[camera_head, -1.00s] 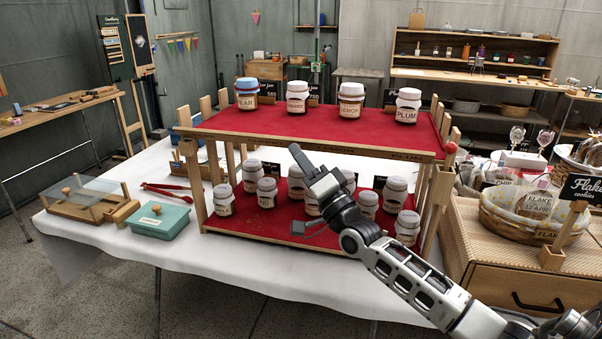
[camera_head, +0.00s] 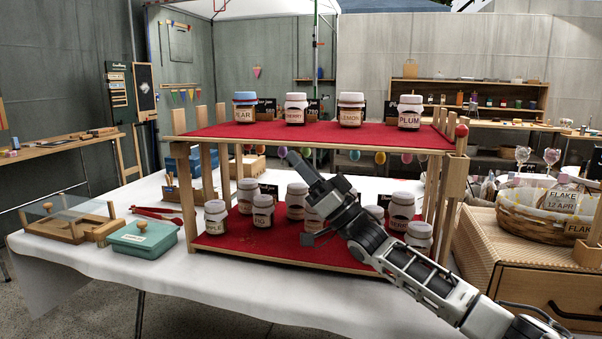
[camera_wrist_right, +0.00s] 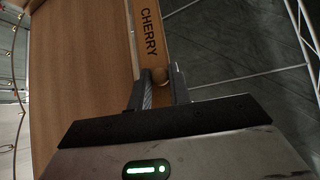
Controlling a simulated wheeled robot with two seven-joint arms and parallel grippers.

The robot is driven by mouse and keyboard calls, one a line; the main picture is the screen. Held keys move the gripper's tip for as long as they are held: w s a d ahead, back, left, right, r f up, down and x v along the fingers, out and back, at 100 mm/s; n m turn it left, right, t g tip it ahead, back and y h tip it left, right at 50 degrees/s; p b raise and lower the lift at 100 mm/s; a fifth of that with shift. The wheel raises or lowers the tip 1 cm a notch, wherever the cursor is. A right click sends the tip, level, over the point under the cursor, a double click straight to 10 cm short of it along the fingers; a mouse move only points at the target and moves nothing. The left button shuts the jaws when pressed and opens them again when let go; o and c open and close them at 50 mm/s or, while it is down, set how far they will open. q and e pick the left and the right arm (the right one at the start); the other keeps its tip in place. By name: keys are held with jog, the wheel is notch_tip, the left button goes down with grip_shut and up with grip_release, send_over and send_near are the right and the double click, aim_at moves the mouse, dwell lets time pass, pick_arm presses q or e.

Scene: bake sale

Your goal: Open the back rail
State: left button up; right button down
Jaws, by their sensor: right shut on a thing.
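The two-tier wooden jar stand (camera_head: 350,147) has a long wooden strip along the near edge of its red upper shelf. My right gripper (camera_head: 294,158) reaches in from the lower right, with its tip at that near edge, below the cherry jar. In the right wrist view, my right gripper (camera_wrist_right: 160,88) is shut on a small round wooden knob (camera_wrist_right: 159,75). The knob sits on a wooden rail (camera_wrist_right: 147,28) lettered CHERRY. The head view hides the knob behind my gripper and does not clearly show the rail's lettering. My left gripper is out of view.
Several jars stand on the upper shelf, including a plum jar (camera_head: 410,113); more stand on the lower shelf around my arm. A teal box (camera_head: 144,238) is on the white table (camera_head: 230,285) at left. A basket (camera_head: 543,212) sits on a wooden cabinet at right.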

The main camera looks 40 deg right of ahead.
jog(key=shift+a, duration=0.1)
jog(key=c, duration=1.3)
grip_release()
jog(key=v, duration=1.6)
jog(key=shift+c, duration=0.3)
